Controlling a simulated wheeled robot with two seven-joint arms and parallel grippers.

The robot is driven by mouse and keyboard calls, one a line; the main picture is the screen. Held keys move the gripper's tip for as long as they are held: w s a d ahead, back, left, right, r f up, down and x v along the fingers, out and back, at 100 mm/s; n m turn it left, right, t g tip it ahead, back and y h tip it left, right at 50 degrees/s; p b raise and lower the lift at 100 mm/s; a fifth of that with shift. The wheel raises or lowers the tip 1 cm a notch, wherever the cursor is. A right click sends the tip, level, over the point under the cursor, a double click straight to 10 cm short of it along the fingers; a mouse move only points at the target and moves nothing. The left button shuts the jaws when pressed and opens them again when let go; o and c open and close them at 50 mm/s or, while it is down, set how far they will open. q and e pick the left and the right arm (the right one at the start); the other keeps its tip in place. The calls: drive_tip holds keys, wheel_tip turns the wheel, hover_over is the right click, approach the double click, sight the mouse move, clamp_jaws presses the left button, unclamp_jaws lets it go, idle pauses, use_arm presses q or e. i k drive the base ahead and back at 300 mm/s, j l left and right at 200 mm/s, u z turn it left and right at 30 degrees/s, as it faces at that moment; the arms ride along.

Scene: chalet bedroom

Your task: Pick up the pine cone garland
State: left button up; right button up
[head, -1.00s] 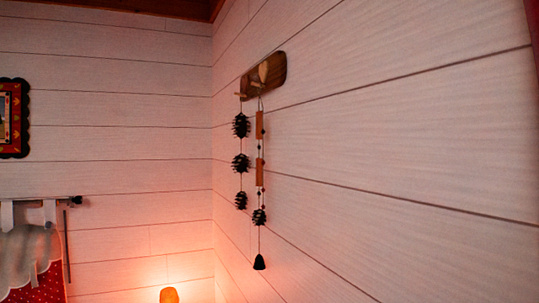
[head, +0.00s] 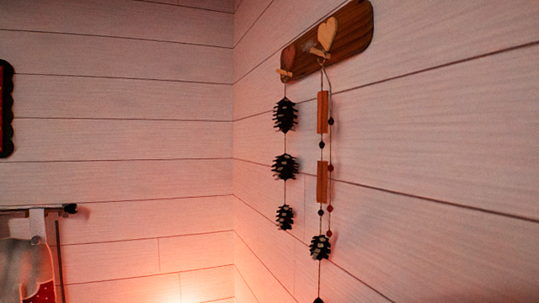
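The pine cone garland (head: 285,167) hangs on the right-hand wall in the head view. It is a thin string with several dark pine cones one below another. It hangs from the left peg of a wooden peg board (head: 351,38) with heart shapes on it. Beside it, on the right peg, hangs a second string (head: 322,182) with orange-brown sticks, small dark and red beads and a pine cone near its lower end. The bottom of this second string is cut off by the frame. Neither of my grippers is in view.
A curtain rod (head: 40,209) with a light and red curtain (head: 42,291) is at the lower left. Part of a dark-edged picture frame (head: 6,110) shows at the left edge. A warm glow lights the corner low down.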

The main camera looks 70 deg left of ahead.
sight(285, 165)
drive_tip(key=j+u, duration=0.25)
drive_tip(key=j, duration=0.25)
drive_tip(key=i+j+u, duration=0.1)
drive_tip(key=j+u, duration=0.15)
drive_tip(key=j, duration=0.3)
drive_tip(key=j+u, duration=0.2)
drive_tip(key=u, duration=0.2)
drive_tip(key=j+u, duration=0.2)
drive_tip(key=u, duration=0.2)
drive_tip(key=i+j+u, duration=0.15)
drive_tip(key=u, duration=0.25)
